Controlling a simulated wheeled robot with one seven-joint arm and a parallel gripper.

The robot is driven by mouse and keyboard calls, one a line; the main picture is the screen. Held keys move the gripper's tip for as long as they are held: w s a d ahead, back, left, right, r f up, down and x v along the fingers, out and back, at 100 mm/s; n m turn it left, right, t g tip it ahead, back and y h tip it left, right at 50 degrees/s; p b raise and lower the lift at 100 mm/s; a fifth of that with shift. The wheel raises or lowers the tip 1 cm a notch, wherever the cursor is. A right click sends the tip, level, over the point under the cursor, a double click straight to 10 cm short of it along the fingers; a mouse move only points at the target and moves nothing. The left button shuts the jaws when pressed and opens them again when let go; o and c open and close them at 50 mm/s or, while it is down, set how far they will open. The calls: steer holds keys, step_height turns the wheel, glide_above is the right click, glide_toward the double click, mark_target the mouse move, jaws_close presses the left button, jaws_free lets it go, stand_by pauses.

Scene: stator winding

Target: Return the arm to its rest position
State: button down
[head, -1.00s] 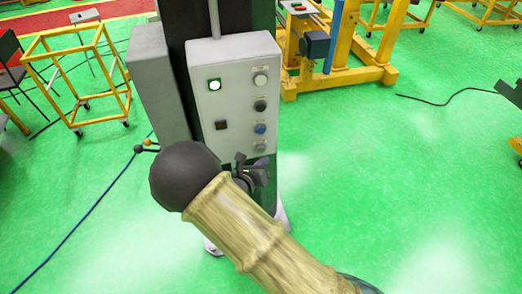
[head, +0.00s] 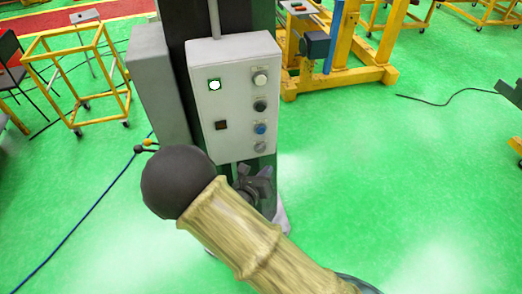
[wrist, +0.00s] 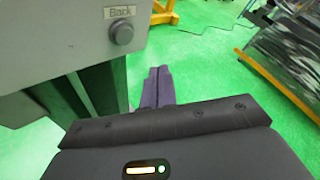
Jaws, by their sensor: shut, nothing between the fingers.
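My gripper (head: 258,182) shows in the head view just below the grey control box (head: 236,105), partly hidden behind my forearm. In the wrist view my gripper's two fingers (wrist: 159,76) lie together, shut, with nothing between them. They point out over the green floor, to the right of the control box and below its lowest button. That round button (wrist: 121,33) sits under a label reading "Back". The box in the head view has a lit white button at upper left and a column of round knobs at right.
The box is fixed to a dark column (head: 198,40). A yellow frame cart (head: 75,75) stands at left and a yellow machine stand (head: 345,75) behind at right. A blue cable (head: 75,232) lies on the floor at left.

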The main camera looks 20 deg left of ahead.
stand_by(0.5)
steer(key=s+d+r+m+g+h, duration=0.2)
steer(key=d+m+g, duration=0.4)
steer(key=d+m, duration=0.4)
steer(key=s+d+r+m+g+h, duration=0.25)
steer(key=d+m+g, duration=0.25)
steer(key=d+m, duration=0.55)
steer(key=s+d+r+m+y, duration=0.5)
steer(key=d+r+m+y, duration=0.2)
steer(key=m, duration=1.1)
steer(key=shift+s+d+r+m+g, duration=0.3)
steer(key=shift+s+d+r+m, duration=0.1)
steer(key=shift+d, duration=0.25)
steer(key=shift+y, duration=0.25)
